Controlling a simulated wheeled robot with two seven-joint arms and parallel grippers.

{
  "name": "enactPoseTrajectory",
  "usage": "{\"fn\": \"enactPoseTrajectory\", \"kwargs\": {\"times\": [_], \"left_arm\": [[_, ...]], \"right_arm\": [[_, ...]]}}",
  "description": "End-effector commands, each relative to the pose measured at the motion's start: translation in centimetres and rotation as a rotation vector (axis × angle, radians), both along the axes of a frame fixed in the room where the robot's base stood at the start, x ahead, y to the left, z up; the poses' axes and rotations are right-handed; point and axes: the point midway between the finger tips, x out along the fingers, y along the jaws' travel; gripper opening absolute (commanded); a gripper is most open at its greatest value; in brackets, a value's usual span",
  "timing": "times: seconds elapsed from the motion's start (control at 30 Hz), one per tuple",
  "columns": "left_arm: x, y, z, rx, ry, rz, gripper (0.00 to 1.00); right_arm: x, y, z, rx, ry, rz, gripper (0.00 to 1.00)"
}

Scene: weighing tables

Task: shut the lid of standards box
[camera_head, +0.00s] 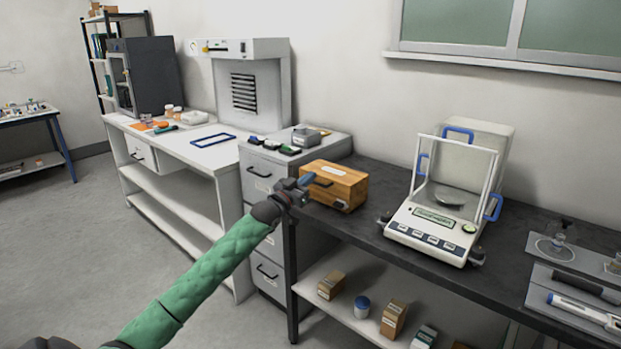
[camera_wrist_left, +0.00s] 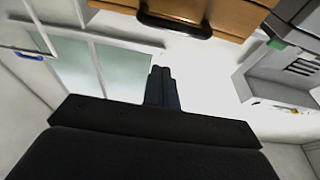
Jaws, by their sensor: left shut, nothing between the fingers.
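The standards box (camera_head: 341,185) is a wooden box with a pale label on top and a dark handle on its front. It stands at the left end of the dark table, and its lid looks down. My left gripper (camera_head: 304,181) is shut and empty, just in front of the box's left front part; I cannot tell if it touches. In the left wrist view the shut fingers (camera_wrist_left: 162,75) show below the box (camera_wrist_left: 220,14) and its dark handle (camera_wrist_left: 174,22). My right gripper is not in view.
A balance with a glass draft shield (camera_head: 447,205) stands on the dark table (camera_head: 378,185) right of the box. A drawer cabinet (camera_head: 262,177) with small items on top adjoins on the left. Small boxes (camera_head: 394,318) lie on the lower shelf. The floor at left is clear.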

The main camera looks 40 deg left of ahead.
Motion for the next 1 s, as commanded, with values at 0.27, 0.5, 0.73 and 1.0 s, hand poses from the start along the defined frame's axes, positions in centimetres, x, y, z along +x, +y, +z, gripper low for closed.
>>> {"fn": "enactPoseTrajectory", "kwargs": {"times": [0.27, 0.5, 0.73, 1.0], "left_arm": [[-3.3, 0.3, -2.0, 0.001, 0.001, 0.000, 0.00], [-5.8, 0.5, -3.4, 0.000, 0.000, 0.000, 0.00], [-7.1, 0.6, -4.0, 0.001, -0.001, 0.000, 0.00], [-7.3, 0.6, -4.1, 0.001, -0.002, 0.000, 0.00]], "right_arm": [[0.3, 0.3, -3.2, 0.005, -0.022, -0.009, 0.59], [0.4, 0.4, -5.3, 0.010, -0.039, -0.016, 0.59], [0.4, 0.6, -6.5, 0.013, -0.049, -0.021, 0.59], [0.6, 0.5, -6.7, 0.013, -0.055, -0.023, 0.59]]}}
